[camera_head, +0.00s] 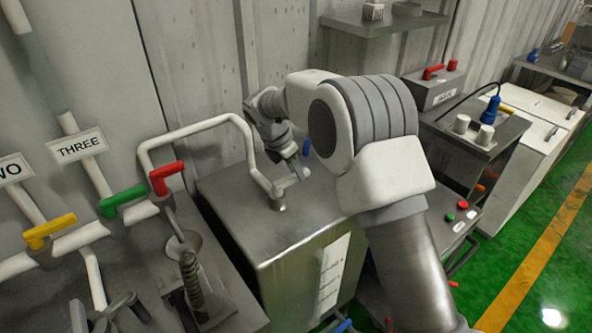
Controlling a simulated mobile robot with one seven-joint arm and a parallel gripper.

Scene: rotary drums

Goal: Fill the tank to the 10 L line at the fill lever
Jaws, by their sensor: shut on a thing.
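The tank (240,215) is a grey metal box in the middle of the head view, with a white pale strip (332,272) with markings on its front side. The markings and the level are too small to read. A white pipe (205,127) runs from the left and down into the tank's top. My gripper (299,164) is over the tank's top, by the pipe's end, shut on a lever. A small blue part (306,147) shows beside the fingers; it looks like the lever's handle, mostly hidden by my gripper and arm.
A bench with buttons (462,204) is right of my arm. Green floor is clear at right.

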